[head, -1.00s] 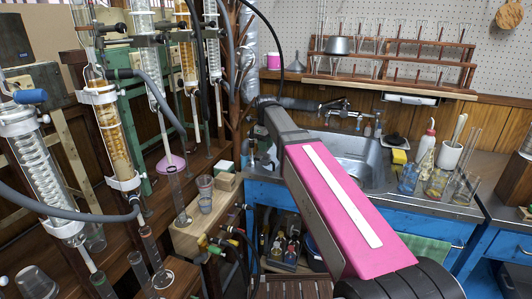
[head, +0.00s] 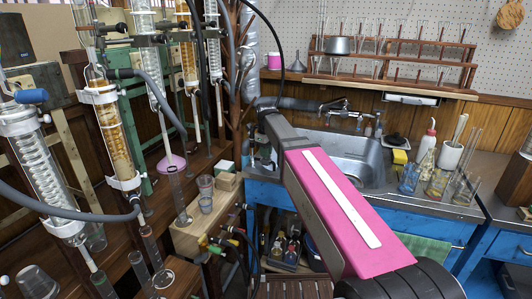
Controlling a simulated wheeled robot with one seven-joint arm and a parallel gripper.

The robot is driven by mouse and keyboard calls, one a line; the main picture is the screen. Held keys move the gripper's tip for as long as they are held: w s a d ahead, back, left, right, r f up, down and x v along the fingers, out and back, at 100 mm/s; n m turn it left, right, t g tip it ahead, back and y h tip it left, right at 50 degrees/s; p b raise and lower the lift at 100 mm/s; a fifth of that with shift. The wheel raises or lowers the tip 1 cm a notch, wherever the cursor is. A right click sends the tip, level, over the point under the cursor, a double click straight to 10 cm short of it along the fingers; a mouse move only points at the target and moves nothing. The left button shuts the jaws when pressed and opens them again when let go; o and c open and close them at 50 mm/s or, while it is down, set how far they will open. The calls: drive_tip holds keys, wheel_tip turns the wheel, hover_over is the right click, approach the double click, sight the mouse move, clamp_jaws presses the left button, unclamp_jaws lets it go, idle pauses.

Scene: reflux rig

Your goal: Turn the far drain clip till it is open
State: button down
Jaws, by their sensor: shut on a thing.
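My arm, with a pink-covered link, crosses the middle of the head view. My gripper cannot be made out; the end of the arm is hidden or out of sight. I cannot single out the far drain clip or tell how it is turned. Small coloured fittings (head: 214,247) in red, yellow and green sit by dark hoses at the low wooden bench, left of my arm. A blue clip-like piece (head: 31,96) is on the nearest glass column (head: 40,165) at the left.
Several glass columns with hoses stand at the left. Two beakers (head: 205,194) and a tall cylinder (head: 178,195) stand on or by the wooden bench. A sink (head: 350,150) is set in the blue cabinet (head: 405,235) behind my arm. Flasks (head: 410,178) crowd the right counter.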

drive_tip(key=shift+n, duration=1.5)
drive_tip(key=c, duration=1.1)
unclamp_jaws()
drive_tip(key=shift+c, duration=0.2)
drive_tip(key=shift+r, duration=0.1)
wheel_tip(320, 180, up, 11)
drive_tip(key=shift+f, duration=0.2)
